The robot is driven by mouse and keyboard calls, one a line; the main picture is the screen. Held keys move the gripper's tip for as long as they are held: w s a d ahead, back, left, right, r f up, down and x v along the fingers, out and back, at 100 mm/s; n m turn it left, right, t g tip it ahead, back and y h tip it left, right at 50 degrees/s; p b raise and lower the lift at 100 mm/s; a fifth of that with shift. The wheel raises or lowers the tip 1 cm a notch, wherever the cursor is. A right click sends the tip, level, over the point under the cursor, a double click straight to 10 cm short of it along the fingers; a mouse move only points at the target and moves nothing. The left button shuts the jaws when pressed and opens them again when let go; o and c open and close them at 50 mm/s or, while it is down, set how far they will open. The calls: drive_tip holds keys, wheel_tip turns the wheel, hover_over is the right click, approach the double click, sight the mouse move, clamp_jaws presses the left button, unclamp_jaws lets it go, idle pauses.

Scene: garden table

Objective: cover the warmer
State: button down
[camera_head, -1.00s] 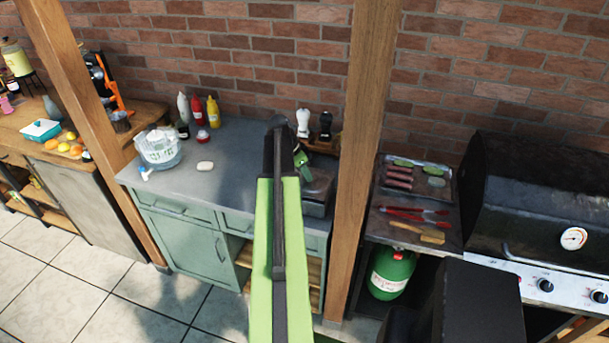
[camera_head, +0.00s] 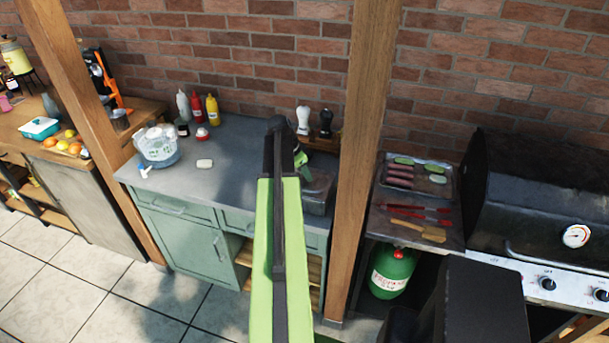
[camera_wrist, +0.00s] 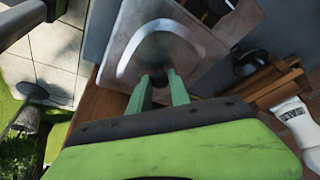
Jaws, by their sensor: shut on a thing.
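In the wrist view, my gripper (camera_wrist: 162,80) is shut on the dark knob of a lid (camera_wrist: 190,45). The lid is a grey metal plate with a raised curved band, and it fills the top middle of that view. In the head view, my gripper is mostly hidden behind my green arm. A grey box-shaped thing, seemingly the warmer (camera_head: 319,194), stands on the green cabinet's top just right of my arm. My arm hides its left part. I cannot tell whether the lid touches it.
White and black mills (camera_head: 304,120) stand on a wooden rack behind; the white mill (camera_wrist: 292,118) is close in the wrist view. A wooden post (camera_head: 358,170) rises right of the warmer.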

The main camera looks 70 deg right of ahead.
drive_tip(key=shift+f, duration=0.15)
drive_tip(key=c, duration=1.1)
unclamp_jaws()
drive_tip(key=p+v, duration=1.6)
drive_tip(key=v, duration=0.1)
drive_tip(key=shift+a, duration=0.2)
